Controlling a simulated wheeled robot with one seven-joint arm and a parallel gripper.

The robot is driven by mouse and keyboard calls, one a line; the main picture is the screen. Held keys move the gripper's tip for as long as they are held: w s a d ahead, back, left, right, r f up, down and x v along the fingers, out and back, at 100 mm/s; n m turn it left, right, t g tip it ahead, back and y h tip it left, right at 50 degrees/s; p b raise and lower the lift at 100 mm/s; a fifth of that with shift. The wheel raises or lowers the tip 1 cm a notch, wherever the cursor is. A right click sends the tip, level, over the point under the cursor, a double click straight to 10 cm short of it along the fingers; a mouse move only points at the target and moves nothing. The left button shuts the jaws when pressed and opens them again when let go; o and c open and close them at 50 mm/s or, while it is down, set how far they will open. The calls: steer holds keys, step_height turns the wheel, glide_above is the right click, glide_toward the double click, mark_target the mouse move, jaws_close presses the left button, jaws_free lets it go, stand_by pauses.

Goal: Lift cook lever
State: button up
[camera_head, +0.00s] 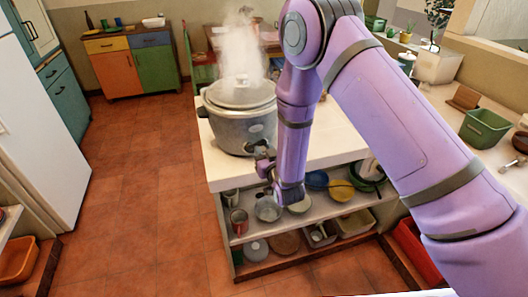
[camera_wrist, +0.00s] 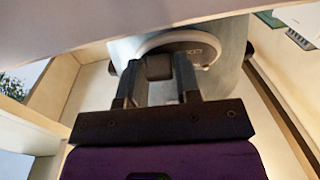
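A grey, round cooker (camera_head: 241,124) with a lid stands on the white counter top, with steam rising from it. Its curved body also shows in the wrist view (camera_wrist: 228,58), close in front of my gripper. My gripper (camera_head: 264,164) is low at the cooker's front. In the wrist view my gripper's fingers (camera_wrist: 157,80) stand apart, one on each side of a small dark block, which looks like the cook lever (camera_wrist: 158,67). The fingers appear to be against its sides. In the head view the lever is mostly hidden by my gripper.
The white counter top (camera_head: 217,164) runs beneath the cooker, with its front edge close to my gripper. Open shelves below hold several bowls and pots, including a blue bowl (camera_head: 317,180). A green bin (camera_head: 484,128) stands on the right counter. The tiled floor (camera_head: 140,185) at left is clear.

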jaws_close()
steer(key=shift+r, duration=1)
steer(key=shift+o, duration=2.4)
jaws_free()
steer(key=shift+s, duration=0.1)
steer(key=v, duration=1)
steer(key=shift+s+d, duration=0.15)
steer(key=shift+s, duration=0.15)
steer(key=shift+w+r, duration=0.1)
